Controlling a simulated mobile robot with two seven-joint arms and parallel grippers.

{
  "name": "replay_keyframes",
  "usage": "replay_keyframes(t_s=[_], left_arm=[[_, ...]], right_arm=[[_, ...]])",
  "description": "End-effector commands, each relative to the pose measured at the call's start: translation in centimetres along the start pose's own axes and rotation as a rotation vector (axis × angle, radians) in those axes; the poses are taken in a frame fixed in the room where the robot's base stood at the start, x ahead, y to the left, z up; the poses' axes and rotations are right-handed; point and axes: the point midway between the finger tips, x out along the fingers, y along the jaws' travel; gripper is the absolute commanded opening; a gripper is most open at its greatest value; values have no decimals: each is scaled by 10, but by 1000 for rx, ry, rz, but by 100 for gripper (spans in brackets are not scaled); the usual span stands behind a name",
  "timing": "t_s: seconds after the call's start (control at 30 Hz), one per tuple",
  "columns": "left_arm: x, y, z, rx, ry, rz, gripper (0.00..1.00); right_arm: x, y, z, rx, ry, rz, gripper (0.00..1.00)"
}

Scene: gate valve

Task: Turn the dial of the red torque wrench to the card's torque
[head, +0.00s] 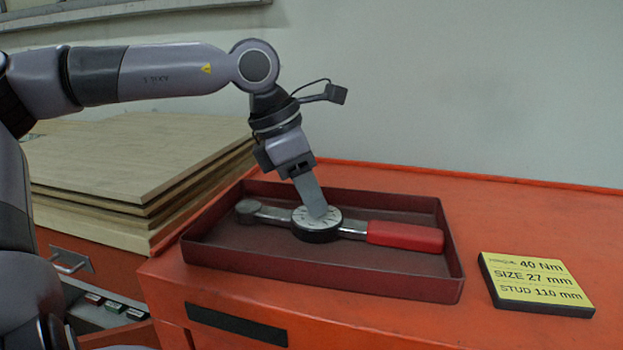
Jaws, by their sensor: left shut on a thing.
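The torque wrench lies in a dark red tray (330,275), with its red handle (405,236) to the right and its round grey head at the left. Its round dial (318,232) has a pale face with dark marks, too small to read. My left gripper (318,213) points down onto the dial from above and is shut on it; the fingers hide part of the face. The yellow card (535,279) at the right reads 40 Nm, size 27 mm, stud 110 mm. My right gripper is out of view.
The tray stands on an orange cabinet top (560,215), and its raised walls surround the wrench. Stacked wooden boards (130,160) lie at the left. An open drawer (110,310) is below them. The cabinet top between tray and card is clear.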

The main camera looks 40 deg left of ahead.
Motion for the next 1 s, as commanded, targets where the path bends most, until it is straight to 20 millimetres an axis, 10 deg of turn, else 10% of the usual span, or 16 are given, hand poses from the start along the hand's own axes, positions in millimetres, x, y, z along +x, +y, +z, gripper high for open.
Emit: replay_keyframes(t_s=[0.9, 0.93, 1.0], left_arm=[[0, 1, 0, 176, 0, -73, 0], [0, 1, 0, 176, 0, -73, 28], [0, 1, 0, 176, 0, -73, 50]], right_arm=[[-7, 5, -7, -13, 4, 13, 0], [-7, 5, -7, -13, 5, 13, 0], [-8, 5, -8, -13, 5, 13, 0]])
